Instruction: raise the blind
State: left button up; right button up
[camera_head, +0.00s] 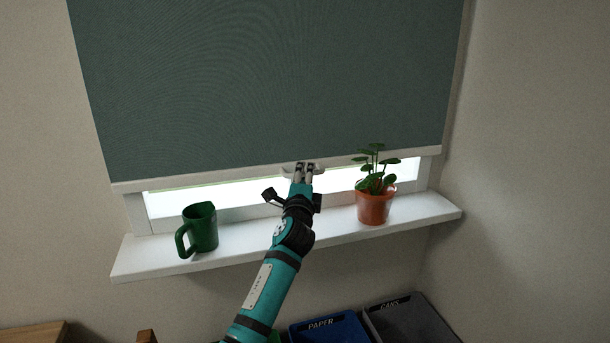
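The dark green blind (275,80) hangs down over most of the window, with a pale bottom bar (200,177). A strip of bright window shows below the bar. A small light pull tab (318,168) sits at the middle of the bar. My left gripper (303,172) reaches up to the tab, its two fingers close together and apparently shut on it. The fingers hide part of the tab. My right gripper is not in view.
A green mug (202,228) stands on the white sill (270,240) left of my arm. A potted plant (374,205) stands close to the right, its leaves near the bar. Bins marked PAPER (330,328) and CANS (405,315) are below.

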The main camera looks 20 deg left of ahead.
pick_arm(q)
grip_shut()
jog(key=shift+f, duration=0.1)
